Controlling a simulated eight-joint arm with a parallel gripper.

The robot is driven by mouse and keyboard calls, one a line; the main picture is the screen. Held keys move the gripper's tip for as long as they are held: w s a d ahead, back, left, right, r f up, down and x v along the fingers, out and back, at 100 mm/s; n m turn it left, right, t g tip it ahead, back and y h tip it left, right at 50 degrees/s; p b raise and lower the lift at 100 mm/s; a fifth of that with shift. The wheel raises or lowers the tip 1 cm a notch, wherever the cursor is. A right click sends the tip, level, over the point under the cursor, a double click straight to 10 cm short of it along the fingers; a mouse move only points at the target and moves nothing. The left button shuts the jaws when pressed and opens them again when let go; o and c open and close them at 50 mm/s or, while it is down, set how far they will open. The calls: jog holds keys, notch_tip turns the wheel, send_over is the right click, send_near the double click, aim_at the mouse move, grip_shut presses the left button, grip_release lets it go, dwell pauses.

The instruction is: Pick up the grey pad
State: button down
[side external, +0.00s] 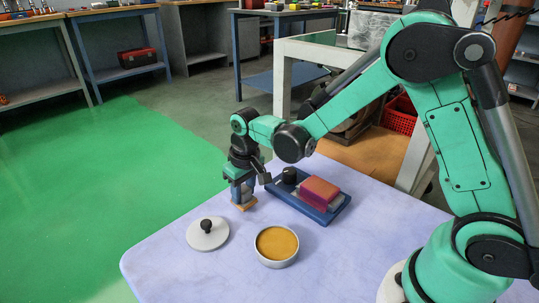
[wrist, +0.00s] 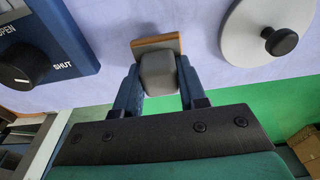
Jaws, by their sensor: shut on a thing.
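My gripper (side external: 242,190) points down near the far left edge of the pale table, with its two blue fingers shut on the grey pad. In the wrist view, the grey pad (wrist: 158,70) is a rounded grey block between the fingers (wrist: 158,82), with a flat orange-brown piece (wrist: 157,42) at its lower end. In the side view the orange-brown piece (side external: 246,206) shows just below the fingertips, and the fingers mostly hide the grey block. I cannot tell whether it touches the table or hangs just above it.
A blue box (side external: 318,213) with a black knob and a pink-red block stands right of my gripper. A round light-grey lid (side external: 207,235) with a black knob lies front left. A round tin (side external: 276,262) with a yellow-brown filling stands in front. Table between them is clear.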

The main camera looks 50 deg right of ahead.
aim_at(243, 188)
notch_tip(243, 188, up, 19)
dwell(0.4)
jog(key=c, duration=1.2)
grip_release()
grip_shut()
